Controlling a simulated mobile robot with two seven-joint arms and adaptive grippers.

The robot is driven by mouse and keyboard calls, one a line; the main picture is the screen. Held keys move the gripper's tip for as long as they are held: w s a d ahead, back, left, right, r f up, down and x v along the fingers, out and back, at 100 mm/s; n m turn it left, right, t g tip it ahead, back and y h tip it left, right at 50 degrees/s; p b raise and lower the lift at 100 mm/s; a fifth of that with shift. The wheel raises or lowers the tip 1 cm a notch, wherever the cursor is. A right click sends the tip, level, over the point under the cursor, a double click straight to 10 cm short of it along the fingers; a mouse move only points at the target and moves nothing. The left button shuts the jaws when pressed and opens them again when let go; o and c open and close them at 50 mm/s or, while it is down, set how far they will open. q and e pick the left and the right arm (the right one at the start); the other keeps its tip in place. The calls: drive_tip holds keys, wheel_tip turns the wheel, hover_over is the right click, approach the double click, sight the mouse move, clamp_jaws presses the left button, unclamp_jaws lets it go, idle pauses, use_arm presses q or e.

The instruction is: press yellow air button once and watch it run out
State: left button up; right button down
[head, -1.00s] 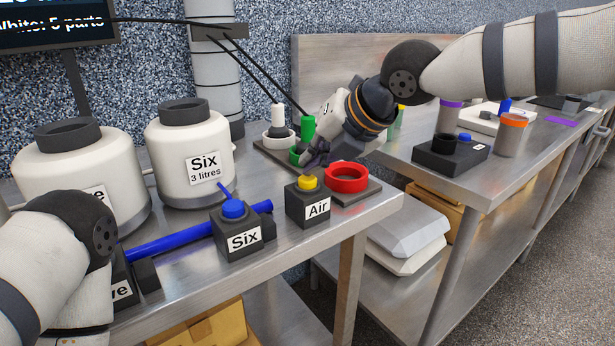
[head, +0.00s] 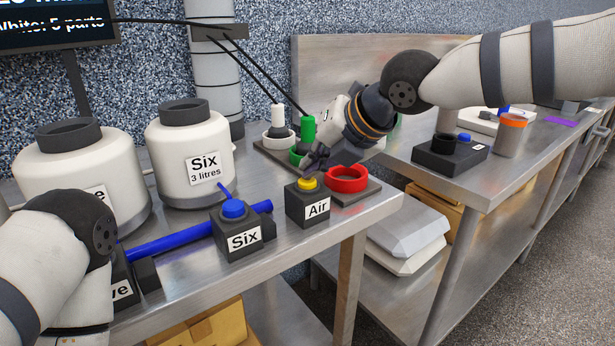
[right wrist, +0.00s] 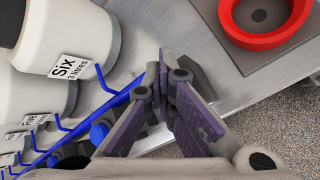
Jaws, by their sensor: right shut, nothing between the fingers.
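The yellow air button (head: 307,183) sits on top of a dark box labelled "Air" (head: 308,207) near the front edge of the bench. My right gripper (head: 311,165) is shut and empty, its fingertips just above and behind the button in the head view. A small gap seems to remain, but contact is hard to judge. In the right wrist view the shut fingers (right wrist: 167,80) cover the yellow button; only a dark part of a box shows beside them. My left arm is at the lower left, its gripper out of view.
A red ring (head: 346,178) on a grey plate stands right of the Air box. The box labelled "Six" (head: 238,240) with a blue button stands left, by a blue tube (head: 165,241). White tanks (head: 190,150) stand behind. Green and white fittings (head: 308,130) stand at the back.

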drive_tip(key=shift+s+f, duration=0.15)
drive_tip(key=shift+f, duration=0.55)
drive_tip(key=shift+r, duration=1.35)
drive_tip(key=shift+w+r, duration=0.2)
drive_tip(key=shift+r, duration=2.35)
